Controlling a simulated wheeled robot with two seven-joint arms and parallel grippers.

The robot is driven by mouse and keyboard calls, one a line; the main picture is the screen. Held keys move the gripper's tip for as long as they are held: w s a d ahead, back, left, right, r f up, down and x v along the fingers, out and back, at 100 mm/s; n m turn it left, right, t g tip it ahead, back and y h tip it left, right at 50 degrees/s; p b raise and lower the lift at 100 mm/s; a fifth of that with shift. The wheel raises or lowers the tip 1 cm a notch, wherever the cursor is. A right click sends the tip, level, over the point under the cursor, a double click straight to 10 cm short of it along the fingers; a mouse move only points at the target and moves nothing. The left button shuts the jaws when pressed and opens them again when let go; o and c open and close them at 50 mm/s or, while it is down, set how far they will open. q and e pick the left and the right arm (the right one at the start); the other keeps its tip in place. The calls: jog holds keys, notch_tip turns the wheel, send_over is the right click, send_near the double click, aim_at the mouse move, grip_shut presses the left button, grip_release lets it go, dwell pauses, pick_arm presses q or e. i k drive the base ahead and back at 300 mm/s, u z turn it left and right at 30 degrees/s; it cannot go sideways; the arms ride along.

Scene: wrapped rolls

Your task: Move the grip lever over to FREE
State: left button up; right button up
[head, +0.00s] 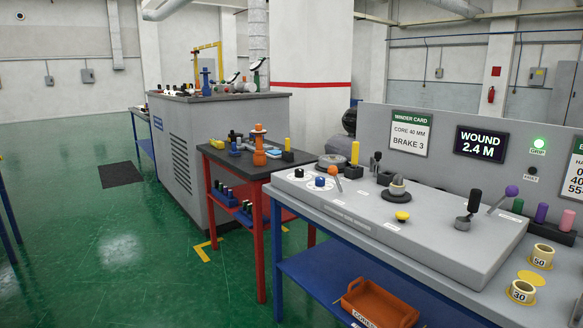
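The grey winder console (315,215) stands on a blue-legged bench at the right. Several levers stand on it: one with a black grip (474,202) near its right end, a slanted one with a purple knob (511,190) behind that, and a small dark one (376,160) near the back panel. The labels are too small to read, so I cannot tell which is the grip lever or where FREE is marked. A green lamp (539,143) labelled GRIP is lit on the back panel. Neither of my grippers is in view.
The display (479,144) reads WOUND 2.4 M. A yellow mushroom button (402,216) and a spindle (397,186) sit mid-console. Rolls marked 50 (541,256) and 30 (520,291) stand at the right. A red-legged table (262,168) adjoins; green floor at left is mostly clear.

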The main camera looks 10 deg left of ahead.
aim_at(333, 170)
jog(key=u, duration=0.15)
jog(key=i, duration=0.5)
jog(key=u, duration=0.5)
jog(key=k, duration=1.25)
jog(key=z, duration=0.55)
jog(key=i, duration=1.9)
jog(key=u, duration=0.85)
